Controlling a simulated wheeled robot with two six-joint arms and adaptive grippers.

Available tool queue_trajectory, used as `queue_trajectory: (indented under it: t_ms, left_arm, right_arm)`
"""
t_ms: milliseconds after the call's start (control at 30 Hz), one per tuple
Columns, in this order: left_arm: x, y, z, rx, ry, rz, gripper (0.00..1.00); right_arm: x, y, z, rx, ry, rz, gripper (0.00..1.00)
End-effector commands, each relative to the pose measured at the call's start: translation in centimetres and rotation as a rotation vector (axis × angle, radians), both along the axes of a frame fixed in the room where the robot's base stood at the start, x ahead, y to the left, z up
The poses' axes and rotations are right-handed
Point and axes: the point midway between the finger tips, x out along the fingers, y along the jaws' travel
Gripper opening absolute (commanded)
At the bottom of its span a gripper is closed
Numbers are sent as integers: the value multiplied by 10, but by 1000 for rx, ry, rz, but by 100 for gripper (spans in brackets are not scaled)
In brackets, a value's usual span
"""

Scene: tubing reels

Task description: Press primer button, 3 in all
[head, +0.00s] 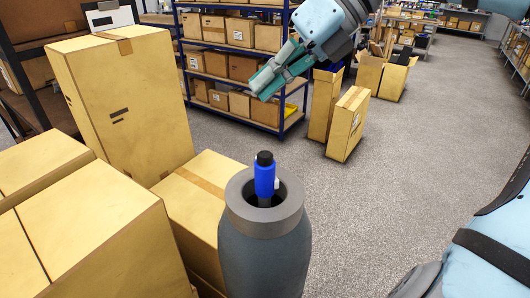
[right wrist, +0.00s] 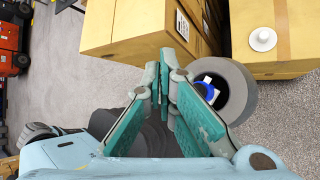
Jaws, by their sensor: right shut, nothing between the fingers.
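A blue upright cylinder with a black cap (head: 264,172) stands in the opening of a dark grey round vessel (head: 262,225) with a grey ring rim. A small white part shows beside the blue cylinder. I cannot tell which part is the primer button. In the right wrist view, the grey ring (right wrist: 239,92) and blue piece (right wrist: 206,90) show right of the fingers. A white round knob (right wrist: 262,39) shows over a box there. My right gripper (head: 262,86) is shut and empty, apart from the blue cylinder and above it in the picture. My left gripper is not in view.
Cardboard boxes (head: 120,105) stand close on the left, one (head: 205,185) right beside the vessel. Blue shelving (head: 240,65) with boxes stands behind. More boxes (head: 347,123) stand on the floor beyond. The grey floor (head: 400,160) on the right is clear.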

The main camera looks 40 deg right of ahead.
Motion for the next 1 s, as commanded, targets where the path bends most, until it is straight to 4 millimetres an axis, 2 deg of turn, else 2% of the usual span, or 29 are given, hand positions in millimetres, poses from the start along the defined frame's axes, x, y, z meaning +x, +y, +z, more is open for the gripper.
queue_trajectory:
  t_ms: [267, 500, 700, 1000]
  left_arm:
    - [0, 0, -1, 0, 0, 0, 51]
    - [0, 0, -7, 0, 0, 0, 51]
    - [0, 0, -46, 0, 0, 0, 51]
    - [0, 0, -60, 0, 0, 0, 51]
  right_arm:
    - [0, 0, -5, 2, 3, -2, 0]
    - [0, 1, -34, 5, 3, 0, 0]
    - [0, 0, -70, 2, 2, -3, 0]
    - [0, 0, -89, 2, 2, -3, 0]
